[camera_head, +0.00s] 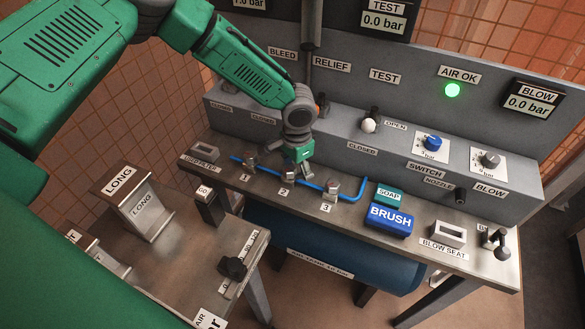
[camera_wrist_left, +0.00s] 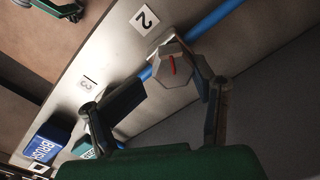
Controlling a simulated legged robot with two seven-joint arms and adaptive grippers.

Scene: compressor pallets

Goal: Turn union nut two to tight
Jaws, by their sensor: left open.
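Union nut two (camera_wrist_left: 174,66) is a grey hex nut with a red mark, on the blue pipe (camera_wrist_left: 206,22) beside the label 2 in the left wrist view. In the head view the nut (camera_head: 288,172) is partly hidden by my left gripper (camera_head: 300,166), which points down at it. My left gripper (camera_wrist_left: 168,88) is open, its two fingers on either side of the nut in the wrist view. I cannot tell whether they touch it. My right gripper is not in view.
Nut one (camera_head: 251,162) and nut three (camera_head: 332,186) sit on the same pipe at either side. The blue brush block (camera_head: 390,220) and the soap block (camera_head: 389,196) stand right of them. The grey panel (camera_head: 400,165) rises behind the bench.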

